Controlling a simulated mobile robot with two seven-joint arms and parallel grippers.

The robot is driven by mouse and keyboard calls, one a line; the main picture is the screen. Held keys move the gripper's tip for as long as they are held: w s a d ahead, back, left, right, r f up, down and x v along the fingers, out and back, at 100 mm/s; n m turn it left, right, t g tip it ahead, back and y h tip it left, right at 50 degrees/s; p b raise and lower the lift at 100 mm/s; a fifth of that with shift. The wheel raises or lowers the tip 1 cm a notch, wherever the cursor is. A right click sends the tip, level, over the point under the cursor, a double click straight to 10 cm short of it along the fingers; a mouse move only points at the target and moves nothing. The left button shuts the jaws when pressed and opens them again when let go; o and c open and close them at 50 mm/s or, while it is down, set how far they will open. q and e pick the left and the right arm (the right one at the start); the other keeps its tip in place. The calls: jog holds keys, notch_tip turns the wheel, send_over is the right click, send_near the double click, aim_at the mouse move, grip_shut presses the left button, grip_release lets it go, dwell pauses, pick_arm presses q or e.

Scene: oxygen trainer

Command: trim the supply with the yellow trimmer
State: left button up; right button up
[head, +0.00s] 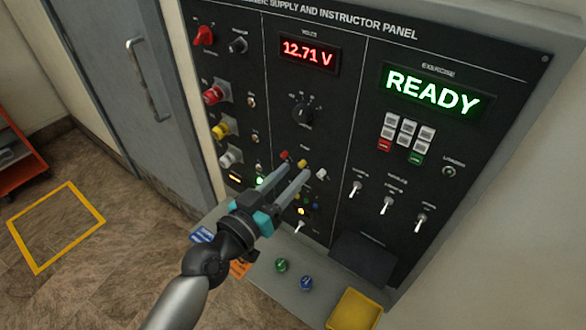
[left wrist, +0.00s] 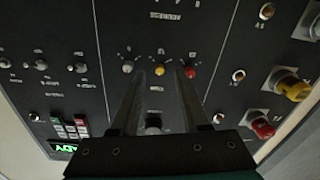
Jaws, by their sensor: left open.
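The yellow trimmer (head: 302,163) is a small knob low in the middle column of the black panel, between a red trimmer (head: 284,155) and a white trimmer (head: 321,174). My left gripper (head: 295,170) is open, its two fingers pointing at this row. In the left wrist view the yellow trimmer (left wrist: 160,70) shows between the open fingertips (left wrist: 162,76), with the red trimmer (left wrist: 190,72) and white trimmer (left wrist: 127,67) to either side. I cannot tell whether the fingers touch it. The volts display (head: 307,53) reads 12.71 V. My right gripper is not in view.
A black rotary knob (head: 303,114) sits above the trimmers. Toggle switches (head: 387,204) and a green READY display (head: 432,93) are to the right. A ledge below carries green (head: 281,265) and blue (head: 306,282) knobs and a yellow tray (head: 355,309).

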pick_arm(q)
jog(key=shift+w+d, duration=0.4)
jog(key=shift+w, duration=0.1)
jog(key=shift+c, duration=0.2)
grip_shut()
